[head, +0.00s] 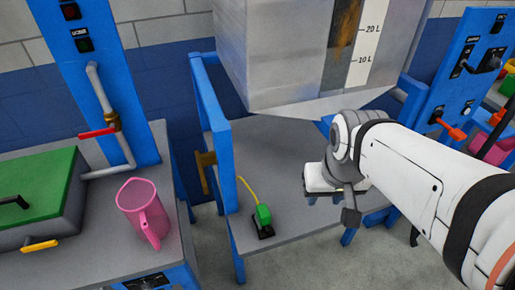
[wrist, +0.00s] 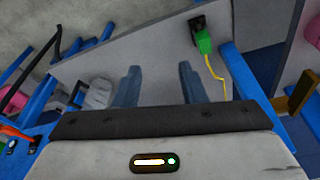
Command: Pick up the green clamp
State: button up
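The green clamp (head: 264,214) with black parts lies on the grey table (head: 290,160), near its front left corner. A yellow cord runs from it towards the table's blue left frame. In the wrist view the green clamp (wrist: 204,41) is at the upper right, beyond my fingers and to their right. My gripper (head: 349,208) is to the right of the clamp in the head view, apart from it. In the wrist view the two fingers of my gripper (wrist: 158,78) stand apart with only bare table surface between them, so it is open and empty.
A large grey tank (head: 285,55) with a litre scale hangs above the table's back. A blue frame post (head: 220,150) rises left of the clamp. A pink jug (head: 142,208) and a green-lidded box (head: 45,190) stand on the left bench. The table's middle is clear.

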jog(key=shift+o, duration=0.7)
jog(key=shift+w+a+f, duration=0.1)
jog(key=o, duration=0.3)
jog(key=shift+n+g, duration=0.4)
jog(key=shift+n, duration=0.1)
jog(key=w+f, duration=0.1)
jog(key=w, duration=0.1)
jog(key=w+a+f, duration=0.1)
jog(key=w+f, duration=0.1)
jog(key=shift+a+f, duration=0.1)
jog(key=shift+a, duration=0.1)
jog(key=shift+o, duration=0.2)
jog(key=n+g+b, duration=0.1)
jog(key=n+g, duration=0.1)
send_over(263, 211)
jog(key=f, duration=1.4)
jog(key=shift+s+d, duration=0.15)
jog(key=shift+d, duration=0.15)
jog(key=shift+a+f, duration=0.15)
jog(key=shift+f, duration=1.95)
jog(key=shift+a+f, duration=0.1)
jog(key=shift+f, duration=2)
